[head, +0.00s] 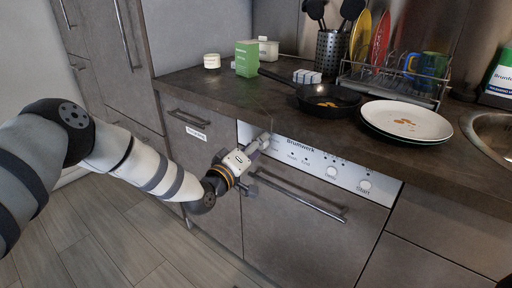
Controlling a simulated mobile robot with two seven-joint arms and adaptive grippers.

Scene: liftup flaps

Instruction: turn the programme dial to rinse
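The dishwasher's white control panel (315,165) runs below the counter edge, marked "Brumwerk". My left gripper (264,139) reaches in from the left, with its fingertips at the left part of the panel. The programme dial cannot be made out; the gripper covers that part of the panel. Whether the fingers are closed on the dial or touch it is too small to tell. Small labels show around the fingertips, but I cannot read the dial's setting. My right gripper is not in view.
Two round buttons (331,172) sit on the panel's right half. A bar handle (300,195) sticks out from the door just below the gripper. On the counter above are a black pan (329,97), stacked plates (406,121), a green box (247,58) and a dish rack (392,88).

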